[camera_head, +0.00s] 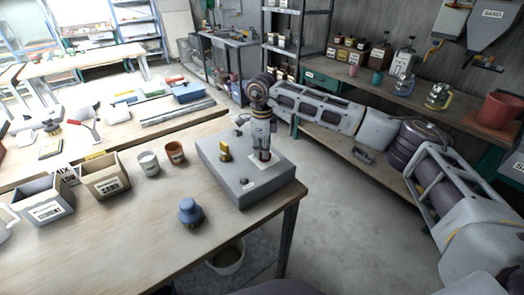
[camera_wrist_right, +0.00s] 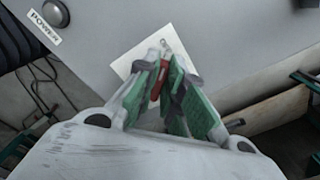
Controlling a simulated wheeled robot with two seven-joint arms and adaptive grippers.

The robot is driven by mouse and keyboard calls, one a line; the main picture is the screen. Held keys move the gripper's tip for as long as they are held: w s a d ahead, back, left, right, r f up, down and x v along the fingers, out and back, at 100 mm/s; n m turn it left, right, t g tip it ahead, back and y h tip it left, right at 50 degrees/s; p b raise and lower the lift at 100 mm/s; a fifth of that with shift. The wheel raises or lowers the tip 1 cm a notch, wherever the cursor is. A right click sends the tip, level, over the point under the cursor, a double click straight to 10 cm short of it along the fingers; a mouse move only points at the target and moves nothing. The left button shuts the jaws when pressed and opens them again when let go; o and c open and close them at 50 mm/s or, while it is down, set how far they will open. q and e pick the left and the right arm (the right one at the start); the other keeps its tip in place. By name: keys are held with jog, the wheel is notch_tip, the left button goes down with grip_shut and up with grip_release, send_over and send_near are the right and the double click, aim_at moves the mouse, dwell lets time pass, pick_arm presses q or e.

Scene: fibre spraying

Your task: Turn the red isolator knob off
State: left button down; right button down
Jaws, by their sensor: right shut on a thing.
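The red isolator knob (camera_wrist_right: 158,82) sits on a white plate (camera_wrist_right: 127,64) on the grey control box (camera_wrist_right: 215,50). My right gripper (camera_wrist_right: 165,88) is over it, with its green-padded fingers closed around the red handle. In the head view the grey control box (camera_head: 222,172) stands at the table's right end. The knob's exact angle is partly hidden. My left gripper is in neither view.
A blue knobbed object (camera_head: 190,212), two cups and a box labelled SAND (camera_head: 106,182) stand to the left. A dark round button (camera_wrist_right: 55,13) lies beside the POWER label.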

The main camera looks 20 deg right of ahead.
jog(key=c, duration=1.5)
grip_release()
jog(key=shift+r, duration=0.65)
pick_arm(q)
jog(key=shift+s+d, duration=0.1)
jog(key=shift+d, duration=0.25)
pick_arm(e)
notch_tip(320, 180, up, 11)
jog(key=shift+f, duration=0.1)
